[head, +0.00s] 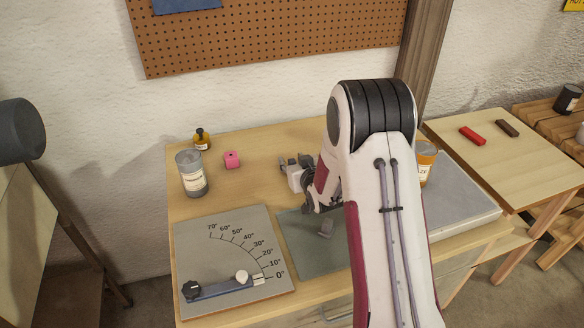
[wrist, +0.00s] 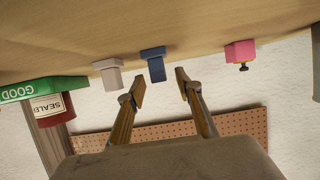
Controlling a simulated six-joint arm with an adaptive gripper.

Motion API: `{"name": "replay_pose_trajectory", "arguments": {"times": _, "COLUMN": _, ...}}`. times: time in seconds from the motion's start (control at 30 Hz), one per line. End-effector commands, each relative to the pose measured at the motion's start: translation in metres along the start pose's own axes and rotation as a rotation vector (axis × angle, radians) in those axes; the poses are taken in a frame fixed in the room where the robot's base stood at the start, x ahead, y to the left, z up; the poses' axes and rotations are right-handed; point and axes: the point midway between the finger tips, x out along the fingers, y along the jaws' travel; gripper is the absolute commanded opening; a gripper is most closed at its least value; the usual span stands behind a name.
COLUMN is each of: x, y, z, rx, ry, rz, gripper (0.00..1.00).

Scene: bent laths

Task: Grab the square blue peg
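The square blue peg (wrist: 154,64) rests on the tabletop in the wrist view, which looks upside down toward the back wall. A pale grey peg (wrist: 110,73) sits just left of it, apart from it. My gripper (wrist: 160,87) is open, its two fingertips spread just short of the blue peg with nothing between them. The peg lies roughly in line with the gap, slightly toward the left finger. In the head view my gripper (head: 294,162) is low over the back of the table, and I cannot make out the blue peg there; my arm covers part of that area.
A pink block (head: 231,160) also shows in the wrist view (wrist: 240,52). A grey can (head: 191,173) and small yellow bottle (head: 201,139) stand left. An angle board (head: 205,240) lies in front, beside a green mat (head: 300,252). An orange can (head: 426,165) stands right of my arm.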

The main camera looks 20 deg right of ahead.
Motion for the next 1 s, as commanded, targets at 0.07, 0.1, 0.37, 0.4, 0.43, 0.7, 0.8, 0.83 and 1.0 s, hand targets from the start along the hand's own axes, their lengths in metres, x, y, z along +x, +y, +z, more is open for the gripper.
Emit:
{"name": "replay_pose_trajectory", "arguments": {"times": 0.07, "x": 0.0004, "y": 0.0000, "z": 0.0000, "rx": 0.000, "ry": 0.000, "rz": 0.000, "gripper": 0.35}}
{"name": "replay_pose_trajectory", "arguments": {"times": 0.1, "x": 0.0003, "y": 0.0000, "z": 0.0000, "rx": 0.000, "ry": 0.000, "rz": 0.000, "gripper": 0.35}}
{"name": "replay_pose_trajectory", "arguments": {"times": 0.37, "x": 0.0001, "y": 0.0001, "z": 0.0001, "rx": 0.000, "ry": 0.000, "rz": 0.000, "gripper": 0.35}}
{"name": "replay_pose_trajectory", "arguments": {"times": 0.4, "x": 0.0000, "y": 0.0001, "z": 0.0001, "rx": 0.000, "ry": 0.000, "rz": 0.000, "gripper": 0.35}}
{"name": "replay_pose_trajectory", "arguments": {"times": 0.43, "x": 0.0000, "y": 0.0002, "z": 0.0001, "rx": 0.000, "ry": 0.000, "rz": 0.000, "gripper": 0.35}}
{"name": "replay_pose_trajectory", "arguments": {"times": 0.7, "x": 0.0000, "y": 0.0002, "z": 0.0001, "rx": 0.000, "ry": 0.000, "rz": 0.000, "gripper": 0.00}}
{"name": "replay_pose_trajectory", "arguments": {"times": 0.8, "x": 0.0000, "y": 0.0002, "z": -0.0001, "rx": 0.000, "ry": 0.000, "rz": 0.000, "gripper": 0.00}}
{"name": "replay_pose_trajectory", "arguments": {"times": 0.83, "x": 0.0000, "y": 0.0002, "z": -0.0001, "rx": 0.000, "ry": 0.000, "rz": 0.000, "gripper": 0.00}}
{"name": "replay_pose_trajectory", "arguments": {"times": 1.0, "x": -0.0003, "y": 0.0002, "z": -0.0009, "rx": 0.000, "ry": 0.000, "rz": 0.000, "gripper": 0.00}}
